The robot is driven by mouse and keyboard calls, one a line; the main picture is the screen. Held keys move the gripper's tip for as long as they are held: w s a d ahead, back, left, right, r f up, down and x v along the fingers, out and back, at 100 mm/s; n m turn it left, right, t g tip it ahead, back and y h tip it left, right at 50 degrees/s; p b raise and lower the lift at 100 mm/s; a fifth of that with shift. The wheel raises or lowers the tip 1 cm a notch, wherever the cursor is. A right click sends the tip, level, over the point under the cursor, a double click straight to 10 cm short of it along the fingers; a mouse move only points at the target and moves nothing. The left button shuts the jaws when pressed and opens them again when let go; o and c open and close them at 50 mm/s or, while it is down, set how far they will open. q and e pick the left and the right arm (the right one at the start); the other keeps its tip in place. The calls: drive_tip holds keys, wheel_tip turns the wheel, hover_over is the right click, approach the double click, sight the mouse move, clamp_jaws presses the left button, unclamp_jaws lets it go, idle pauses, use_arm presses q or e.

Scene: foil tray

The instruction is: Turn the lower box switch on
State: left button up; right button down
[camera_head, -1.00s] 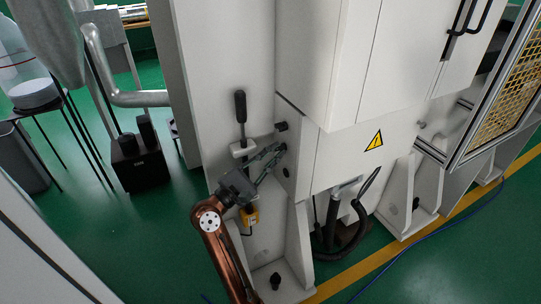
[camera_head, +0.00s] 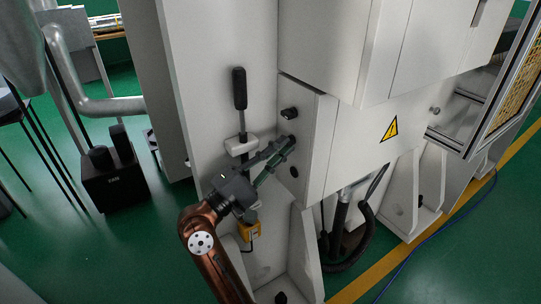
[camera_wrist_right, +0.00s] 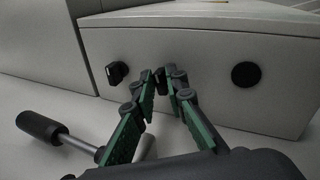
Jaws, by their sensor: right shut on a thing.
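The white box (camera_head: 318,150) on the machine has a black upper switch (camera_head: 289,113) and a round black part (camera_head: 294,172) lower on its side face. My right gripper (camera_head: 289,142) reaches that face between these two, with its tips at the lower switch. In the right wrist view, the upper switch (camera_wrist_right: 117,72) is left of my right gripper (camera_wrist_right: 163,80) and the round black part (camera_wrist_right: 246,74) is right of it. My green-padded fingers are closed together on the lower switch, which they mostly hide; its setting cannot be told. My left gripper is out of view.
A black-handled lever (camera_head: 240,90) stands close left of my right gripper; it also shows in the wrist view (camera_wrist_right: 40,127). A yellow part (camera_head: 249,229) and a black hose (camera_head: 362,240) are below. Green floor (camera_head: 120,250) is open at the left.

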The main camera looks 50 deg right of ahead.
drive_tip(key=shift+w+f+m+g+b, duration=0.1)
drive_tip(key=shift+f+m+g+b, duration=0.1)
drive_tip(key=shift+m+g+b, duration=0.3)
drive_tip(key=shift+f+m+g+b, duration=0.1)
drive_tip(key=shift+f+m+g, duration=0.1)
drive_tip(key=shift+m, duration=0.5)
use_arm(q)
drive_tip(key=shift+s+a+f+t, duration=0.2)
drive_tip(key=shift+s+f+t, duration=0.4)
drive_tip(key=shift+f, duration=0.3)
use_arm(e)
drive_tip(key=shift+m, duration=0.7)
drive_tip(key=shift+r+g, duration=0.1)
drive_tip(key=shift+g, duration=0.3)
drive_tip(key=c, duration=1.9)
unclamp_jaws()
drive_tip(key=shift+r, duration=0.1)
drive_tip(key=shift+c, duration=0.2)
drive_tip(key=v, duration=1.2)
drive_tip(key=shift+r, duration=0.15)
